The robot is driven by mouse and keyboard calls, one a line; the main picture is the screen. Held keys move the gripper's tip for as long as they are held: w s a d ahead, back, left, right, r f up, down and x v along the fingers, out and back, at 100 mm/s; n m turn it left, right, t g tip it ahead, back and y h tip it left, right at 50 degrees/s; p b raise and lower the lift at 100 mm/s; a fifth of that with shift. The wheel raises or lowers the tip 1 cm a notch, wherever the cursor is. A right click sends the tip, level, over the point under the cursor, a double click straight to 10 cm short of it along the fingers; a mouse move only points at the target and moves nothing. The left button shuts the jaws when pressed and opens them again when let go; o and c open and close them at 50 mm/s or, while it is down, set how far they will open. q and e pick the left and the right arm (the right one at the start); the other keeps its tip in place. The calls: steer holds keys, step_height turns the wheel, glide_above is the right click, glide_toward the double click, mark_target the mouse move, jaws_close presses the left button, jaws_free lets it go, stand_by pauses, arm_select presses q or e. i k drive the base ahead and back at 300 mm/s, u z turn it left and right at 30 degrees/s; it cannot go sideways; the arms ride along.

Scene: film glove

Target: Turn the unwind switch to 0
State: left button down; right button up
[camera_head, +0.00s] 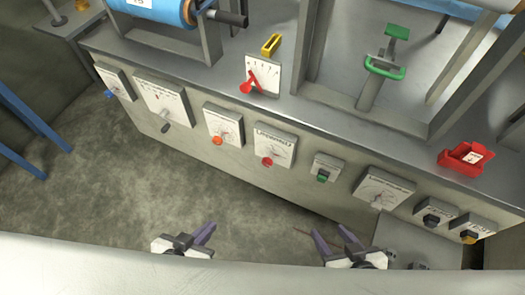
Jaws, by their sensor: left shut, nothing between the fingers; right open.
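A row of switch and dial panels runs along the front of the grey machine. From left to right there are a blue knob (110,93), a grey lever (165,127), an orange knob (217,141), a red knob (267,162), a green switch (322,178), a grey knob (376,205), a black knob (431,219) and a yellow knob (468,238). My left gripper (207,231) is shut and empty, apart from the panels. My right gripper (329,232) is open and empty, below the green switch.
On the machine top (200,75) stand a dial with a red pointer (262,75), a yellow block (271,45), a green-handled part (385,68) and a red box (465,159). A blue roll (160,10) is at top left. Bare floor (110,195) lies in front.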

mark_target(267, 162)
steer(key=u, duration=2.2)
steer(key=i, duration=1.9)
steer(key=z, duration=3.6)
